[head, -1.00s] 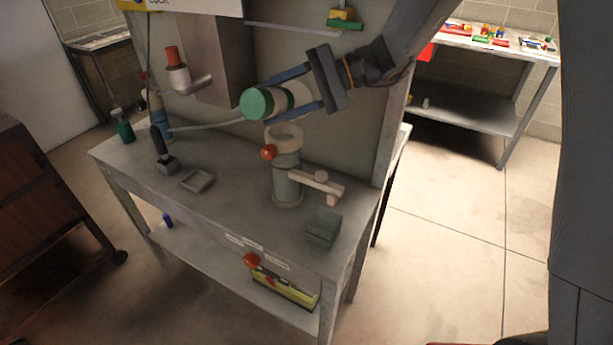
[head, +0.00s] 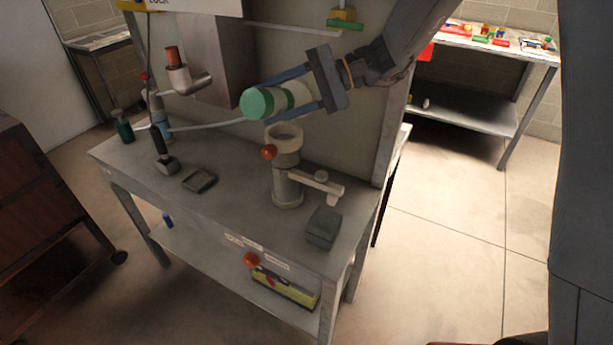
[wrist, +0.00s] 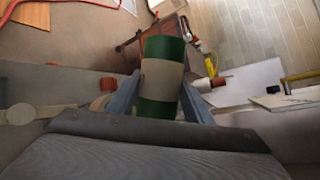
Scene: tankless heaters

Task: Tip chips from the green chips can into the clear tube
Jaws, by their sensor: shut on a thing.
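The chips can (head: 256,104), green at both ends with a pale band, lies almost level in my gripper (head: 277,98). Its green end points left and slightly down. My gripper is shut on it, one finger on each side; the wrist view shows the same can (wrist: 162,82) between the fingers. Below it on the bench stands an upright grey-looking cylinder (head: 287,188) with a pale ring (head: 284,132) on top, probably the clear tube. The can's end is above and left of the ring, apart from it. No chips are visible.
The bench (head: 235,205) has a back panel close behind the can. An orange knob (head: 269,152) and a pale side lever (head: 318,182) stick out at the cylinder. A dark block (head: 323,227), a small tray (head: 199,180) and a black-handled tool (head: 160,145) stand around it.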

